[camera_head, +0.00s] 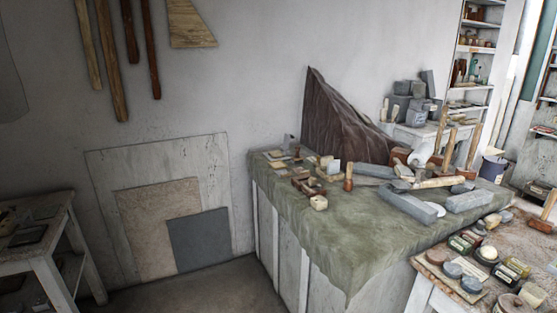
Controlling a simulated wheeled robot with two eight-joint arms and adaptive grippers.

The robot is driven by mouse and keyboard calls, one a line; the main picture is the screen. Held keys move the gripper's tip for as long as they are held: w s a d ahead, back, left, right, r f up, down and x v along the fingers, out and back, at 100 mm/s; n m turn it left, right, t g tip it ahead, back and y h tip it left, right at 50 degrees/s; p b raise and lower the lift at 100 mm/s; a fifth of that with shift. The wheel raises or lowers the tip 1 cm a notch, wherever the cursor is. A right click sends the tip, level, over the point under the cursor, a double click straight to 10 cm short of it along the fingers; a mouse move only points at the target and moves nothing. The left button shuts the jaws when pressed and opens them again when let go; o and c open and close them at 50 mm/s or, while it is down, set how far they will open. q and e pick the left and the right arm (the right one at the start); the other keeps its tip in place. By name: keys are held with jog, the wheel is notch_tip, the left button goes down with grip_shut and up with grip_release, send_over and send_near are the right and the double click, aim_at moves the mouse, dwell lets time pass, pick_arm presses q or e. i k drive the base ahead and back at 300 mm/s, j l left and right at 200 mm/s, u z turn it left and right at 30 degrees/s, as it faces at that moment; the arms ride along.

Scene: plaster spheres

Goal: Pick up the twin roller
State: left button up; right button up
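I cannot make out a twin roller for certain; the objects on the cloth-covered table (345,235) are small in this view. A pale, elongated, roller-like piece (440,182) lies toward the table's right side, but I cannot tell what it is. A whitish rounded thing (422,156) with wooden handles beside it stands behind that piece. Neither of my grippers is in view.
Grey blocks (408,205) and small wooden tools (303,184) lie on the green cloth, with bare cloth at its front left. A dark draped sheet (338,118) stands behind. A side table (425,291) holds several jars and tins. Panels (150,225) lean on the wall.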

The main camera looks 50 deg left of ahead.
aim_at(298, 159)
jog(key=i+j+u, duration=0.1)
jog(key=j+u, duration=0.2)
jog(key=i+j+u, duration=0.1)
jog(key=j+u, duration=0.2)
jog(key=i+j+u, duration=0.15)
jog(key=j+u, duration=0.15)
jog(key=i+j+u, duration=0.15)
jog(key=i+j, duration=1.15)
